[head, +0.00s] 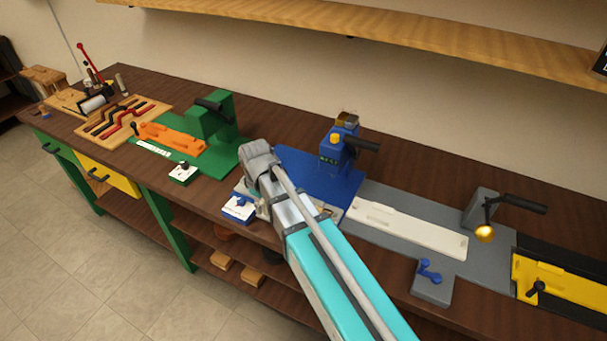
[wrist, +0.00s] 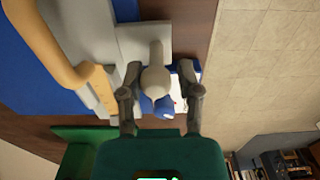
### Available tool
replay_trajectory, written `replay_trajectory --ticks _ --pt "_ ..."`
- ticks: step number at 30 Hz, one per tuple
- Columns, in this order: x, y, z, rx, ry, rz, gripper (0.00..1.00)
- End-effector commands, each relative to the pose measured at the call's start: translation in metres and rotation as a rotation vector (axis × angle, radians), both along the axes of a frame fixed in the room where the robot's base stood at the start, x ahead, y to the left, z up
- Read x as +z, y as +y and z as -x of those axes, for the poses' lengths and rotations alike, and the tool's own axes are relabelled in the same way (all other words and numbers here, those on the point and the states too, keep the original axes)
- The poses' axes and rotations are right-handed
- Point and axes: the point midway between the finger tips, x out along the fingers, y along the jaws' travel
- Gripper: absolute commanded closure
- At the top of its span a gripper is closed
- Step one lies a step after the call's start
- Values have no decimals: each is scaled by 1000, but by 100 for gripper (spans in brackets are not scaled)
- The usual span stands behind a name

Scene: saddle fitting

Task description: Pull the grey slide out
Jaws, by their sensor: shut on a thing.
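In the wrist view, the grey slide (wrist: 129,43) lies at the edge of the blue fixture (wrist: 98,8). A pale, rounded handle (wrist: 155,78) rises over it toward the camera. My gripper (wrist: 158,78) has one finger on each side of this handle and is shut on it. In the head view, my arm reaches over the front of the blue fixture (head: 305,172). It hides my gripper and most of the slide there.
A tan bar (wrist: 38,45) runs beside the slide in the wrist view. In the head view, a green fixture (head: 225,150) stands to the left, and a grey fixture (head: 385,240) and a yellow one (head: 560,285) to the right. Open floor (head: 90,240) lies before the bench.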

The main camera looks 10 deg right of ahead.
Motion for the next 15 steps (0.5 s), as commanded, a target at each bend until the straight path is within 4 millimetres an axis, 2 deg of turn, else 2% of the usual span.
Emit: replay_trajectory --ticks 3,4,7,8,15 --pt "0 2 5 3 10 -5 81" --pt "0 2 5 3 11 -6 52" --pt "0 2 4 3 10 -5 34" --pt "0 2 4 3 9 -5 31" --pt "0 1 2 1 6 -4 31"
